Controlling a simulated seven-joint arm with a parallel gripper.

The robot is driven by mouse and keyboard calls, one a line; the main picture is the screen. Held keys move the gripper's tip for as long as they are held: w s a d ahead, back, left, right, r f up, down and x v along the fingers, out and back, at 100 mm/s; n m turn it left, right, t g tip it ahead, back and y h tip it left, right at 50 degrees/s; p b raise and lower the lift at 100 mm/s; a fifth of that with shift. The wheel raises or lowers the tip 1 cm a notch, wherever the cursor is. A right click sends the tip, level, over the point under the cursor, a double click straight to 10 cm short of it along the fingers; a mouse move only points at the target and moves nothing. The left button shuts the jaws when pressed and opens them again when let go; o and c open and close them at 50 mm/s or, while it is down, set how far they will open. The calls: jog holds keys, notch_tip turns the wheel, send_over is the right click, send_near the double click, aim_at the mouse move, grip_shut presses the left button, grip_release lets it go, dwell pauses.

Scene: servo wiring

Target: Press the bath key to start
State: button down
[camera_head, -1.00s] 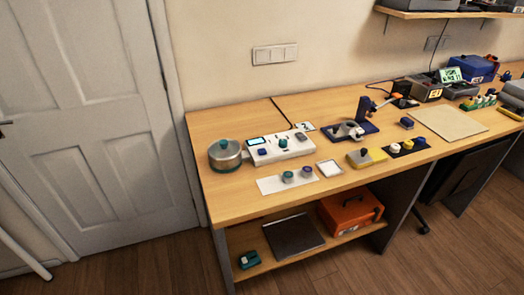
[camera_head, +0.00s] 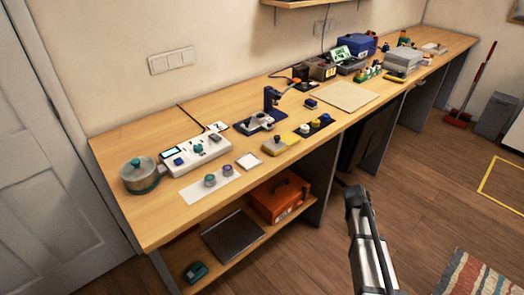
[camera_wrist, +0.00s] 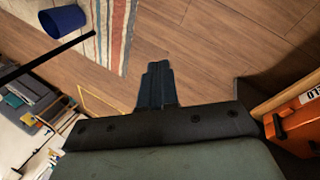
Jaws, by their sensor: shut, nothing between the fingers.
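A white control box (camera_head: 185,156) with a small lit screen (camera_head: 168,153), a teal knob (camera_head: 198,148) and blue keys (camera_head: 214,137) lies on the left part of the bench. A round metal pot (camera_head: 138,171) with a lid stands against its left end. I cannot read any label that marks the bath key. My gripper (camera_wrist: 157,68) shows in the wrist view with its dark fingers together and empty, over the wood floor. In the head view my arm is in front of the bench at lower right, well apart from the box.
A white mat (camera_head: 203,190) with two small round pieces and a white square tray (camera_head: 249,161) lie in front of the box. An orange toolbox (camera_head: 278,198) stands on the lower shelf. A blue bin (camera_wrist: 63,20) and striped rug (camera_wrist: 113,25) are on the floor.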

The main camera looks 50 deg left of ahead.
jog(key=a+r+n+t+y, duration=0.1)
jog(key=a+r+t, duration=0.2)
jog(key=a+r, duration=1.4)
jog(key=s+a+r+t, duration=0.1)
jog(key=s+a+r, duration=0.3)
jog(key=a+r, duration=0.55)
notch_tip(320, 180, up, 12)
jog(key=n+t+y, duration=0.3)
jog(key=n+y, duration=0.1)
jog(key=y, duration=0.1)
send_over(175, 161)
jog(key=shift+f, duration=4.35)
jog(key=shift+f, duration=0.15)
